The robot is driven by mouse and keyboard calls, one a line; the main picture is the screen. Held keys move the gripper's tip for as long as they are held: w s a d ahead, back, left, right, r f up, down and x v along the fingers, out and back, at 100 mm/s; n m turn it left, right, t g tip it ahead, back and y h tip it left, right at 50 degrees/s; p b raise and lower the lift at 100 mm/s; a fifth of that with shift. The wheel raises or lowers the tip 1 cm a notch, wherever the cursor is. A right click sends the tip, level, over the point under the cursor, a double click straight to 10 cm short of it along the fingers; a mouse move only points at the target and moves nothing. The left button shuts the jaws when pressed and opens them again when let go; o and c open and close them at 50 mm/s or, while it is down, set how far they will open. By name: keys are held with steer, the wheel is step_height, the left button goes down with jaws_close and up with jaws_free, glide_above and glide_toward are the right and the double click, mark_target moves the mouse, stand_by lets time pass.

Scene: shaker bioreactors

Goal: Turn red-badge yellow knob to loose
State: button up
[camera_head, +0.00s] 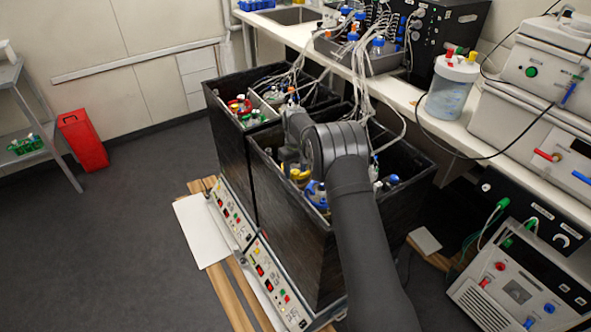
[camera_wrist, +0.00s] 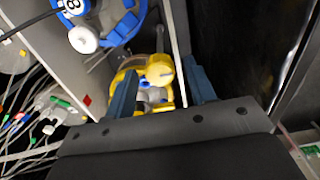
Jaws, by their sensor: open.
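A yellow knob or clamp (camera_wrist: 160,72) with grey and blue parts shows between my fingers in the wrist view. My gripper (camera_wrist: 158,80) is open, with one blue-grey finger on each side of the yellow part. I cannot tell whether the fingers touch it. In the head view, a yellow part (camera_head: 300,175) shows in the nearer black box, below my wrist. My fingertips are hard to make out there.
The nearer black box (camera_head: 305,240) has high walls around my gripper. A blue ring-shaped part (camera_wrist: 125,25) lies close by at upper left in the wrist view. Cables and tubes (camera_wrist: 35,125) run at left. A bench (camera_head: 440,120) with equipment stands at right.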

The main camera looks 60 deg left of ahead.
step_height(320, 180, up, 18)
steer(key=shift+f, duration=0.25)
steer(key=shift+f, duration=0.1)
step_height(320, 180, down, 17)
steer(key=shift+f, duration=0.15)
stand_by(0.8)
